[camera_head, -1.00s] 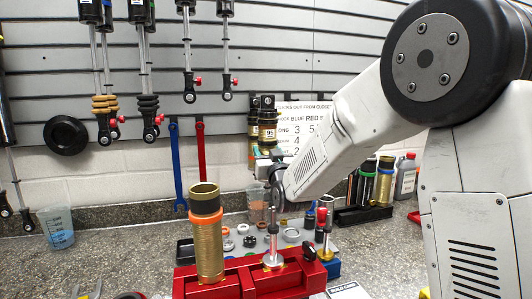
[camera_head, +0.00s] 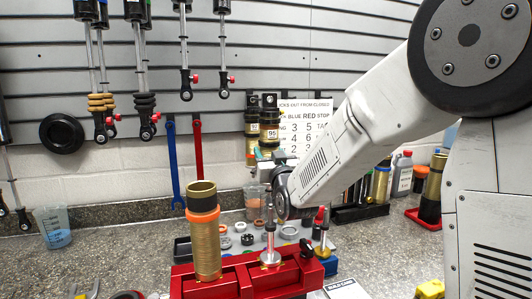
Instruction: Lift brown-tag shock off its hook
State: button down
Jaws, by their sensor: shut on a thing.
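Two black-and-gold shocks stand upright side by side before the wall sign. The right one (camera_head: 269,126), with a "95" label, is at my gripper (camera_head: 265,163), which is seen small behind my wrist. My gripper is shut on this shock low on its body; the jaws and the shock's lower end are mostly hidden. The left shock (camera_head: 252,132) is close beside it, partly covered. No brown tag can be made out, and the hook cannot be made out.
Several shocks (camera_head: 100,100) hang on the slatted wall at left. Below my wrist stand a red vise (camera_head: 240,279), a gold threaded tube (camera_head: 206,245) and a tray of small parts (camera_head: 240,232). Bottles and a red tray (camera_head: 424,217) are at right.

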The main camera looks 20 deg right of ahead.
jog(key=shift+s+r, duration=0.1)
jog(key=shift+s, duration=0.25)
jog(key=s+r, duration=0.2)
jog(key=s, duration=1)
jog(key=shift+a, duration=0.1)
dwell(0.3)
